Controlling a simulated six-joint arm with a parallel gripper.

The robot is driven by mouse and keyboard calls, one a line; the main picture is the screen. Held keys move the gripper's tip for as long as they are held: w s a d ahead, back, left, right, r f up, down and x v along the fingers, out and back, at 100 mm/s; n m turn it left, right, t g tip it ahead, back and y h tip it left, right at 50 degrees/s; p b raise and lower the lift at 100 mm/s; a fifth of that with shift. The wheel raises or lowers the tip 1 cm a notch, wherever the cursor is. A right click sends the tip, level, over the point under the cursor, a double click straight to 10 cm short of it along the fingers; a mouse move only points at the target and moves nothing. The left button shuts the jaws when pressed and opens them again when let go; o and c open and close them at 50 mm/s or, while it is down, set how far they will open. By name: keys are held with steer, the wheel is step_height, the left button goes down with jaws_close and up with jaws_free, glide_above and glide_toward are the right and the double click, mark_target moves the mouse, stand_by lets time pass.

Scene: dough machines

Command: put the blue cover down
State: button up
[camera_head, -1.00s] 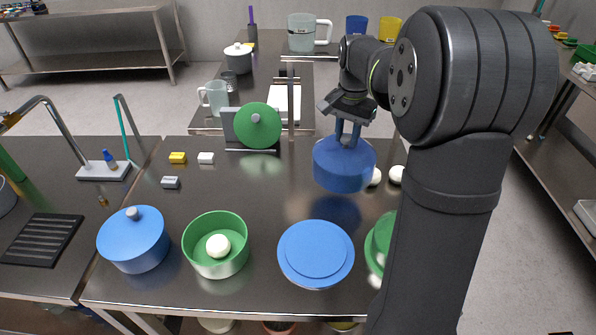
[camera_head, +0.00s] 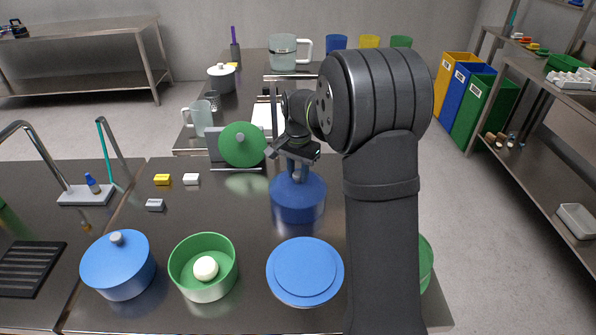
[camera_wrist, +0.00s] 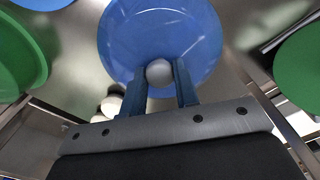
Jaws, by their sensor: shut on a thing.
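The blue cover (camera_head: 299,205) is at the middle of the steel table, close to or on its top; I cannot tell whether it touches. In the wrist view the blue cover (camera_wrist: 205,35) is a wide round shape with a grey knob (camera_wrist: 159,72) at its near part. My gripper (camera_head: 297,176) is above the cover, shut on its knob. In the wrist view the two fingers of my gripper (camera_wrist: 160,80) stand on either side of the knob.
A flat-topped round blue piece (camera_head: 305,270) lies in front. A blue pot with a knobbed lid (camera_head: 117,265) and a green pot (camera_head: 203,290) holding a white ball stand front left. A green cover (camera_head: 242,145) stands upright behind. Small blocks (camera_head: 162,180) lie left; the table between is clear.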

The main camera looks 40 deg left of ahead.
steer(key=o, duration=1)
steer(key=shift+f, duration=0.1)
steer(key=shift+c, duration=0.2)
step_height(320, 180, up, 12)
steer(key=shift+f, duration=4)
steer(key=shift+f, duration=0.1)
